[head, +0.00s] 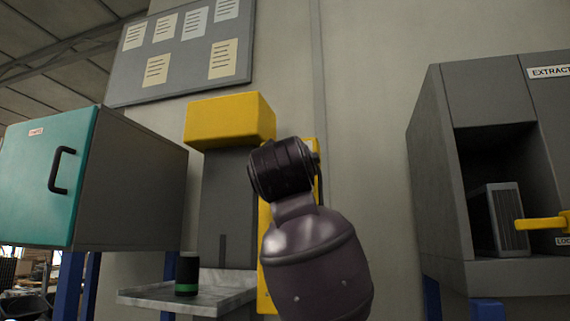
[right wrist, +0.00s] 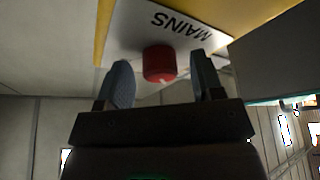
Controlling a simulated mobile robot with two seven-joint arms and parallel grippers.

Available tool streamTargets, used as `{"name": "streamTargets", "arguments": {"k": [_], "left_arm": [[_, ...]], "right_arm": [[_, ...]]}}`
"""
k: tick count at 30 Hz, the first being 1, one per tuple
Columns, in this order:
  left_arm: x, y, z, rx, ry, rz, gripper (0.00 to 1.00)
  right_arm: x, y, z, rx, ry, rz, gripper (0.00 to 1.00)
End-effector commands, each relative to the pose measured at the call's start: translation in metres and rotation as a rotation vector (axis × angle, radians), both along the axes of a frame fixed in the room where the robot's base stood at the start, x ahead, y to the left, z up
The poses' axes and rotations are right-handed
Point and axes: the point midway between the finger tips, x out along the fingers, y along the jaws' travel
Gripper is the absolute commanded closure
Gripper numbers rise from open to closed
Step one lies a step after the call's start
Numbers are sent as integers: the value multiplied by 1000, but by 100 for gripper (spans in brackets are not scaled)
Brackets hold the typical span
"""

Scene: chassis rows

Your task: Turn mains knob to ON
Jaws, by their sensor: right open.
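The red mains knob (right wrist: 159,62) stands out from a white plate (right wrist: 195,18) marked MAINS, which looks upside down in the right wrist view. My right gripper (right wrist: 162,78) is open, with one finger on each side of the knob and visible gaps on both sides. Whether the fingers reach around the knob or stop short of it is hard to tell. Which setting the knob is at cannot be read. In the head view my right arm covers the knob and gripper, in front of a yellow panel (head: 265,265). My left gripper is not in view.
A teal-doored cabinet (head: 45,180) is at the left. A grey column with a yellow top (head: 230,118) stands beside the panel, above a shelf (head: 215,300) with a dark green-banded cylinder (head: 187,273). A grey extractor unit (head: 435,170) is at the right.

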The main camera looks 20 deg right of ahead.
Motion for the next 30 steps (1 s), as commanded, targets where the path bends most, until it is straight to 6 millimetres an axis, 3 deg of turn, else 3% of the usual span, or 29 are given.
{"name": "streamTargets", "arguments": {"k": [4, 14, 30], "left_arm": [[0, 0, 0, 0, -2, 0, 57], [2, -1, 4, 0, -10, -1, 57], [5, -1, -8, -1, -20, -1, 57]], "right_arm": [[0, 0, 0, 0, 0, 0, 39], [0, 0, 0, 0, 0, 0, 88], [0, 3, -4, 148, -98, 4, 88]]}}
